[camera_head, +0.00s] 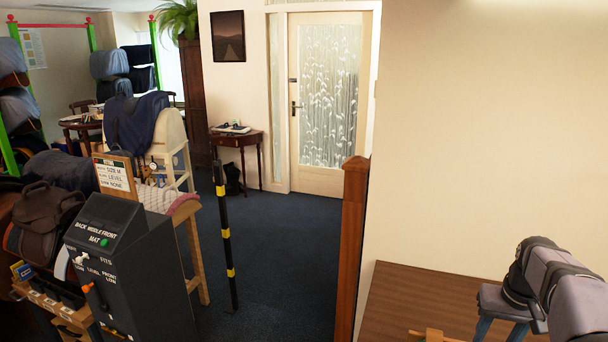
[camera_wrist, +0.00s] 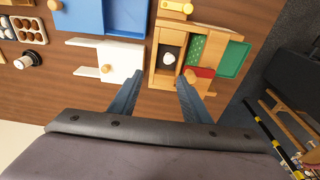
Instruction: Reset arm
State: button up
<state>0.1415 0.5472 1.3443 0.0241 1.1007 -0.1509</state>
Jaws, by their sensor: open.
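My gripper shows at the lower middle of the wrist view (camera_wrist: 156,86), with its two blue fingers apart and nothing between them. The fingers point toward a wooden tabletop (camera_wrist: 45,88) below. In the head view my gripper (camera_head: 503,328) is at the lower right, over the brown wooden surface (camera_head: 405,300), with bluish fingers pointing down. Its fingertips are cut off by the lower edge there.
In the wrist view a wooden compartment box (camera_wrist: 187,28), a white piece with a wooden knob (camera_wrist: 123,58) and a blue panel (camera_wrist: 93,12) lie beyond the fingers. A black console (camera_head: 150,265) stands at the head view's left. Blue carpet (camera_head: 285,230) is open in the middle.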

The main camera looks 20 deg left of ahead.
jog(key=shift+s, duration=0.15)
dwell(0.4)
jog(key=s+a+f, duration=0.2)
jog(key=s, duration=0.7)
jog(key=s+a+f+g, duration=0.1)
jog(key=s+a+f, duration=0.1)
jog(key=s, duration=0.8)
jog(key=s+a+f, duration=0.2)
jog(key=s+f, duration=0.2)
jog(key=s, duration=0.6)
jog(key=shift+s+a+f+g, duration=0.15)
jog(key=shift+a+g, duration=0.25)
notch_tip(320, 180, down, 12)
jog(key=b, duration=1.1)
jog(key=shift+b, duration=0.35)
